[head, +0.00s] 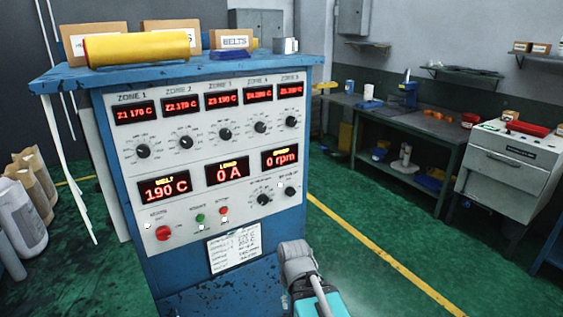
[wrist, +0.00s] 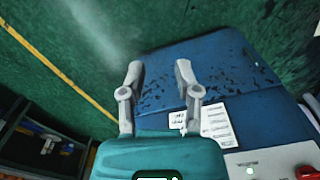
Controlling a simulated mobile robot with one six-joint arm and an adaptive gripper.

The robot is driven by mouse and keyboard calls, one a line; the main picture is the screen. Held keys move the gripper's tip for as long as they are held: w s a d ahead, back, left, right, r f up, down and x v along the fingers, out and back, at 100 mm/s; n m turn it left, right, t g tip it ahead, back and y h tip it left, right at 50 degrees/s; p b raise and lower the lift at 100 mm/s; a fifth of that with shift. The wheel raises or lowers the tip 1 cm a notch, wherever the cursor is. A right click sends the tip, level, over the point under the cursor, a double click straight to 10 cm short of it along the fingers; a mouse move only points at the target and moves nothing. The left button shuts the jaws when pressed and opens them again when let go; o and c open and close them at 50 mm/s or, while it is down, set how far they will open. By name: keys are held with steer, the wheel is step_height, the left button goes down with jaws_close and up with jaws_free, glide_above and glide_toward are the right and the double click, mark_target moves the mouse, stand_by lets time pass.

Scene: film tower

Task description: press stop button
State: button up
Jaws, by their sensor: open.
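A control cabinet (head: 212,145) with a pale panel and blue sides stands in the head view. Low on its panel, a small red button (head: 224,210) sits just right of a small green button (head: 200,218). A larger red knob-like button (head: 163,233) is farther left. Their labels are too small to read. My gripper (wrist: 160,72) is open and empty in the wrist view, its two grey fingers apart over the cabinet's blue lower front. A red button (wrist: 308,172) is cut off at that view's lower right corner. In the head view, my arm's end is low, right of the buttons.
A printed sheet (head: 235,248) hangs below the buttons. A yellow roll (head: 137,48) and boxes (head: 233,39) lie on the cabinet top. White containers (head: 20,215) stand at the left. A workbench (head: 395,150) and grey machine (head: 508,160) stand at the right. Green floor right of the cabinet is clear.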

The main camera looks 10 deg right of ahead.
jaws_close()
stand_by(1.1)
